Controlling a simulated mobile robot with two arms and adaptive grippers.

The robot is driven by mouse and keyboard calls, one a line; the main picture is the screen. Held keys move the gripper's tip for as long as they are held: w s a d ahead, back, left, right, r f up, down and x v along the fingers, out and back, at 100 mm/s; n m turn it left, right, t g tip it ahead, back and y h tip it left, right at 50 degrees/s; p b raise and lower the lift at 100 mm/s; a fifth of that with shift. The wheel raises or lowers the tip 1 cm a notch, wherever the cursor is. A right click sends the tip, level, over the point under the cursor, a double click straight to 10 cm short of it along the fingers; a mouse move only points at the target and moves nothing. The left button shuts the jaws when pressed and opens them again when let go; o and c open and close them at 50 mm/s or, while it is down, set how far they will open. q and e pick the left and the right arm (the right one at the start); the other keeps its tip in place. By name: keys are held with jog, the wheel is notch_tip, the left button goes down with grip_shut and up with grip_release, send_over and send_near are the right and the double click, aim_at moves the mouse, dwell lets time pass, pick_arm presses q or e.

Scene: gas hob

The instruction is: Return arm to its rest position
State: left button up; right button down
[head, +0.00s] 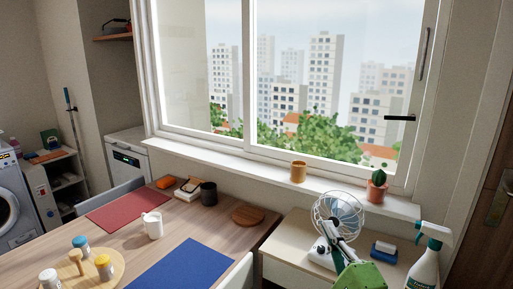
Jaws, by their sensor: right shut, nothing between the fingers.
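My right gripper (346,236) shows at the lower right, small and partly blended with the fan behind it. It is shut and empty. A green part of my right arm (362,276) comes up from the bottom edge below it. My left gripper is not in view. No gas hob is in view.
A desk fan (338,212) stands behind the right gripper on a light cabinet (289,246). A sponge (384,248) and a spray bottle (427,262) are to its right. A wooden table (120,240) with mats, a white mug (152,226) and jars is at left. A cactus pot (377,190) stands on the sill.

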jog(key=s+a+f+n+g, duration=0.2)
jog(key=s+f+n+g, duration=0.4)
jog(key=f, duration=0.4)
jog(key=s+a+f+n+g, duration=0.2)
jog(key=s+f+n+g, duration=0.2)
jog(key=s+f+n, duration=0.55)
jog(key=s+d+f+n+g+h, duration=0.1)
jog(key=s+d+f+g, duration=0.1)
jog(key=s+d+f, duration=0.3)
jog(key=s+f+n+g+h, duration=0.2)
jog(key=s+g, duration=0.1)
jog(key=s, duration=0.5)
jog(key=s+d+f+n+g+h, duration=0.1)
jog(key=s+d+f+g, duration=0.1)
jog(key=s+d+f, duration=0.3)
jog(key=s+a+f+g, duration=0.1)
jog(key=s+f, duration=0.1)
jog(key=f, duration=1.1)
jog(key=s+a+f, duration=0.1)
jog(key=a+f, duration=0.1)
jog(key=f, duration=1.1)
jog(key=s+d+f+g+p, duration=0.1)
jog(key=s+d+f, duration=0.2)
jog(key=s+f, duration=1.1)
jog(key=shift+s+d+f+g, duration=0.2)
jog(key=shift+s+g, duration=0.1)
jog(key=shift+s, duration=0.95)
